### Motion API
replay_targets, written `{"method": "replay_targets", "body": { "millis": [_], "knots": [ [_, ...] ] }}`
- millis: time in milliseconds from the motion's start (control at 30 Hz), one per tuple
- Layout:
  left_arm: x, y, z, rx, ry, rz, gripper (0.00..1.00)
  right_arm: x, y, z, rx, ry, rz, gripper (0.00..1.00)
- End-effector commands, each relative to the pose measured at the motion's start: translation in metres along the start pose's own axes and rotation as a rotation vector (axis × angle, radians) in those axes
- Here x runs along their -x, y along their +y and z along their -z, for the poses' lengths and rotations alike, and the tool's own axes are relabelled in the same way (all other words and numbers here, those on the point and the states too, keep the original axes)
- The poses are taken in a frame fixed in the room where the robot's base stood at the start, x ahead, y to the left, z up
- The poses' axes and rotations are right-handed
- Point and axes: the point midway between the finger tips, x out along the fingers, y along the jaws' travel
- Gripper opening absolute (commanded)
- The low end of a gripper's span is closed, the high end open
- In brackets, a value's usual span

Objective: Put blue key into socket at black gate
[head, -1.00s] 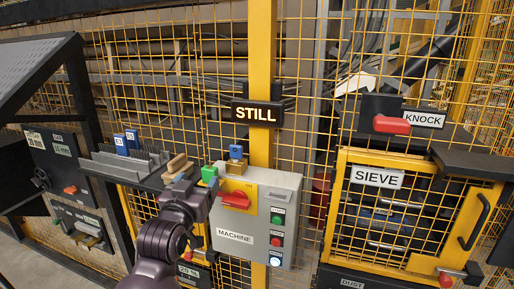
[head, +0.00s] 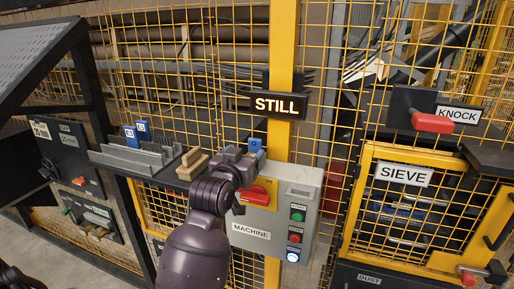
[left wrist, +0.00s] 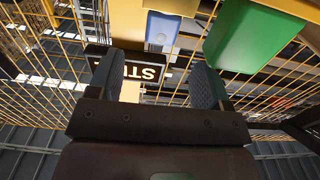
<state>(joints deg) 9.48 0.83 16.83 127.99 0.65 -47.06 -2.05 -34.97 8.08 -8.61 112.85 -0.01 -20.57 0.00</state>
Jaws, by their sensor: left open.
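A blue key-like block (head: 255,147) stands above the grey machine box at the yellow post. A blue block also shows in the left wrist view (left wrist: 162,30), beyond the fingers, next to a green block (left wrist: 252,40). My left gripper (head: 240,162) is just left of the blue block in the head view and partly covers the box's upper left; the green block is hidden there. In the left wrist view its fingers (left wrist: 156,82) are apart with nothing gripped between them. I cannot make out which part is the black gate or its socket. My right gripper is not in view.
The machine box (head: 303,200) has a red switch (head: 262,192) and several buttons. The lit STILL sign (head: 277,104) is above it. A rack with blue blocks (head: 131,137) stands left. The yellow-framed SIEVE door (head: 405,176) and KNOCK handle (head: 433,123) are right.

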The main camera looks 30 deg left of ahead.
Motion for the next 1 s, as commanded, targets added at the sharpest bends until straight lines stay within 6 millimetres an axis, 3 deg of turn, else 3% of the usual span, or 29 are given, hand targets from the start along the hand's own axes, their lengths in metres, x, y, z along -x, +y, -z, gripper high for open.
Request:
{"method": "replay_targets", "body": {
  "millis": [100,367,700,1000],
  "knots": [
    [-0.016,0.000,0.001,0.000,0.001,0.000,0.72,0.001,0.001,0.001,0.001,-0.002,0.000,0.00],
    [-0.032,0.000,0.002,0.000,0.000,0.001,0.72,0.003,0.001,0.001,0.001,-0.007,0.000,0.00],
    [-0.072,-0.001,0.005,0.001,0.000,0.000,0.72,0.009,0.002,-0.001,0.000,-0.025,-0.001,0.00],
    [-0.077,-0.001,0.004,0.000,0.001,0.001,0.72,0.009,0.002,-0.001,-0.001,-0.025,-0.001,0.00]
  ]
}}
